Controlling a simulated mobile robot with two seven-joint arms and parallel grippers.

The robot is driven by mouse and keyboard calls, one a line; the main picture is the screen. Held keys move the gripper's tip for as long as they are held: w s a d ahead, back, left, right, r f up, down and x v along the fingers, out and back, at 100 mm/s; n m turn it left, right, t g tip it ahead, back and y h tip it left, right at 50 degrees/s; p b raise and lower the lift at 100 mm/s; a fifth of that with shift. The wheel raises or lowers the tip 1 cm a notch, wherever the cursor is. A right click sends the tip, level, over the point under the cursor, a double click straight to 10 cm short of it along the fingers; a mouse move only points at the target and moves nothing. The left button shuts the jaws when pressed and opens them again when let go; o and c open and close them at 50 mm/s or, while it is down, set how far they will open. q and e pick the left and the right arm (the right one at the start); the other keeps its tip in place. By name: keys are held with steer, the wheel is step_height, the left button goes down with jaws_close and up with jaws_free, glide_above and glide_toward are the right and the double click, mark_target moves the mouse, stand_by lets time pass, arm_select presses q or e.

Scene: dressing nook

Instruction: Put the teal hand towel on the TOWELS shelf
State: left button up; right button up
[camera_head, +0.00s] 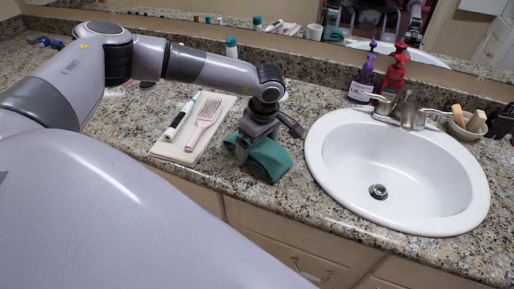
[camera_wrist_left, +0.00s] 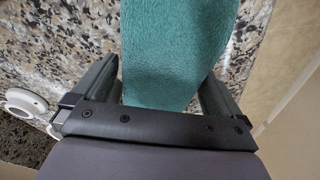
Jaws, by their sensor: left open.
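The teal hand towel (camera_head: 268,160) lies folded on the granite counter, near its front edge and left of the sink. It also fills the upper middle of the left wrist view (camera_wrist_left: 175,50). My left gripper (camera_head: 256,150) points down over the towel in the head view. In the left wrist view the open fingers (camera_wrist_left: 158,82) stand apart, one on each side of the towel. I cannot tell whether either finger touches it. The TOWELS shelf does not show in either view. My right gripper is not in view.
A white sink (camera_head: 330,165) with a faucet (camera_head: 408,112) is right of the towel. A purple bottle (camera_head: 362,85) and a red bottle (camera_head: 393,75) stand behind it. A pale tray (camera_head: 168,150) holding a pink hairbrush (camera_head: 205,115) lies to the left. A mirror backs the counter.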

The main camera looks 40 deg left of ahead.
arm_select(q)
steer(key=c, duration=0.7)
steer(key=shift+r, duration=0.1)
step_height(320, 180, up, 20)
steer(key=shift+s+d+f+m+t+h+p, duration=0.3)
steer(key=shift+s+d+f+m+p, duration=0.7)
steer(key=shift+d+m, duration=1.25)
steer(key=shift+s+d+f+m+t+h+p, duration=0.3)
steer(key=shift+s+d+f+m+p, duration=0.8)
steer(key=shift+m, duration=2.05)
steer(key=shift+s+d+f+m+t+h+p, duration=0.25)
steer(key=shift+s+d+f+m+p, duration=0.6)
steer(key=shift+d+m, duration=1.45)
steer(key=shift+s+a+r+m, duration=0.1)
steer(key=shift+s+a+m, duration=0.15)
steer(key=shift+a+m, duration=0.2)
